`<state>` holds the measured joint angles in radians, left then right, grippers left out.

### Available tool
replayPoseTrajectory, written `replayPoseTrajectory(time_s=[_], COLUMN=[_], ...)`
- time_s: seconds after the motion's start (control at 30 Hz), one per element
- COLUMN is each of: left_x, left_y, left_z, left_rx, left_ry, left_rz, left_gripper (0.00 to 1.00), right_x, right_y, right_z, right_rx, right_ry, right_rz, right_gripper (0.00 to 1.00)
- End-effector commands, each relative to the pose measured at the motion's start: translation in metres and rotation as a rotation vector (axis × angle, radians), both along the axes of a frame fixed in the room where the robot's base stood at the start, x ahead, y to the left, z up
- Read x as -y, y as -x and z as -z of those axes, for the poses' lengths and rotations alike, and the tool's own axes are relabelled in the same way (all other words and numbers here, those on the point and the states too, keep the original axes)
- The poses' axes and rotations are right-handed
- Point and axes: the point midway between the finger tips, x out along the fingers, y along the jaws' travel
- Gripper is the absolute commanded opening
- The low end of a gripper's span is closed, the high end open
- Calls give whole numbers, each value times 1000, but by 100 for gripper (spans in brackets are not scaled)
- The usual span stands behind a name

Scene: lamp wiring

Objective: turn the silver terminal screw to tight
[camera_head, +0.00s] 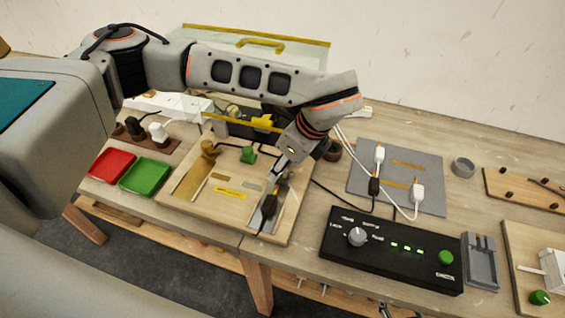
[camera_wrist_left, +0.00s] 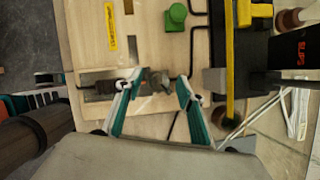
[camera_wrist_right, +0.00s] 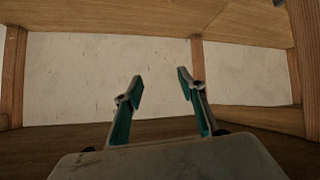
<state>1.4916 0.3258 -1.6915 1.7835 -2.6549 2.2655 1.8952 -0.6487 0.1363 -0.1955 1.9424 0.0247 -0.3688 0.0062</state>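The silver terminal screw (camera_wrist_left: 158,82) shows in the left wrist view as a small grey knob on the wooden board (camera_wrist_left: 150,40), at the end of a grey metal strip. My left gripper (camera_wrist_left: 160,77) is open, its two fingertips on either side of the screw with gaps visible. I cannot tell whether either finger touches it. In the head view my left gripper (camera_head: 278,172) points down over the right part of the board (camera_head: 228,212) and largely hides the screw. My right gripper (camera_wrist_right: 160,80) is open and empty, facing wooden framing and a pale wall.
A brass post (camera_head: 208,150) and a green block (camera_head: 248,154) stand on the board. A black plug (camera_head: 268,208) lies close to my left gripper. A black control box (camera_head: 390,248) and a grey mat (camera_head: 400,185) with plugs are to the right. Red (camera_head: 111,165) and green trays lie left.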

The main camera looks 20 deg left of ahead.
Motion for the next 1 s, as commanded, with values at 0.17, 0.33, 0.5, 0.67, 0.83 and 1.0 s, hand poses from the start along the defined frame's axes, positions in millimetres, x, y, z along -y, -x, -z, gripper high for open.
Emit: replayPoseTrajectory(time_s=[0.17,0.33,0.5,0.67,0.83,1.0], left_x=[0,0,0,0,-1,-1], left_y=[0,0,0,0,0,0], left_z=[0,0,0,1,4,6], left_rx=[0,-1,-1,1,3,0], left_ry=[0,0,0,-1,-1,-1], left_rz=[0,0,4,36,120,253], left_gripper=[31,0,0,0,0,0], right_x=[-1,-3,-5,-10,-15,-13], right_y=[0,0,0,0,-3,-1], right_z=[-1,-2,-1,3,11,35], right_rx=[1,2,3,7,22,15], right_ry=[-2,-5,-7,-14,-23,-21], right_rz=[1,-1,-4,-8,-15,-14], right_gripper=[40,40,40,40,40,40])
